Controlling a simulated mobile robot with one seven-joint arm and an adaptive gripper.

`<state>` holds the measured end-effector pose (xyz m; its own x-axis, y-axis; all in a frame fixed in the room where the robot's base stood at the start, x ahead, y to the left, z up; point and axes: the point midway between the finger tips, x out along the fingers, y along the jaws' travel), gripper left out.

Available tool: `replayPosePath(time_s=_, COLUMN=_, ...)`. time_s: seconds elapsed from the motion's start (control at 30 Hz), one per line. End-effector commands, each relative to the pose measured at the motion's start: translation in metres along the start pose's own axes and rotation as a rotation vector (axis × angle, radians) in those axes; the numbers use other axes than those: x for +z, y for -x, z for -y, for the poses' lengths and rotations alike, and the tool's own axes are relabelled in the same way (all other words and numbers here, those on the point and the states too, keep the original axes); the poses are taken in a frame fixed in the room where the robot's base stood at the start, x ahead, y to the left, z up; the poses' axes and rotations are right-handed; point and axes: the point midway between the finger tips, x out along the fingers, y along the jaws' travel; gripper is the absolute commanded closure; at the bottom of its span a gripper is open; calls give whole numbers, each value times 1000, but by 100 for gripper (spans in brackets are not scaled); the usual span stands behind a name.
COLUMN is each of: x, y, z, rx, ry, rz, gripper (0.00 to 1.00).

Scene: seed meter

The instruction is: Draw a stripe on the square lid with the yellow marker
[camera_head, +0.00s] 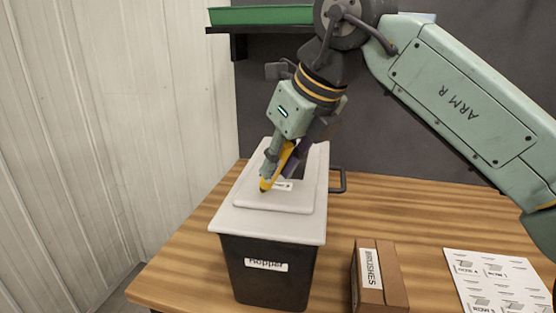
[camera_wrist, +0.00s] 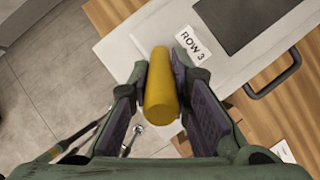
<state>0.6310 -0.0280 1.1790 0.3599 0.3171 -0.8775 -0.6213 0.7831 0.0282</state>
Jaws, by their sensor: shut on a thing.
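My gripper (camera_head: 277,160) is shut on the yellow marker (camera_head: 275,168) and holds it tilted, dark tip down, over the pale lid. The tip is at or just above the raised square panel (camera_head: 285,200); I cannot tell whether it touches. In the wrist view the yellow marker (camera_wrist: 161,95) sits between the two finger pads of my gripper (camera_wrist: 160,66), and its tip is hidden. The square lid (camera_wrist: 120,45) shows behind it, with a white "ROW 3" label (camera_wrist: 195,43). No stripe is visible, though the marker and gripper cover part of the panel.
The lid lies on a black bin labelled "Hopper" (camera_head: 266,265), with a dark handle (camera_head: 338,181) on its right. A cardboard "BRUSHES" box (camera_head: 380,280) and a printed white sheet (camera_head: 495,282) lie on the wooden table. A green tray (camera_head: 262,15) is on the shelf behind.

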Motion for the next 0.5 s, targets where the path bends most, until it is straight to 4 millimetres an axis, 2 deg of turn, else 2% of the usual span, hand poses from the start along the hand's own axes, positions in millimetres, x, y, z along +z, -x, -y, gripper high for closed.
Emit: replayPosePath(time_s=0.5, x=-2, y=-4, z=0, rx=0, ry=0, rz=0, gripper=100)
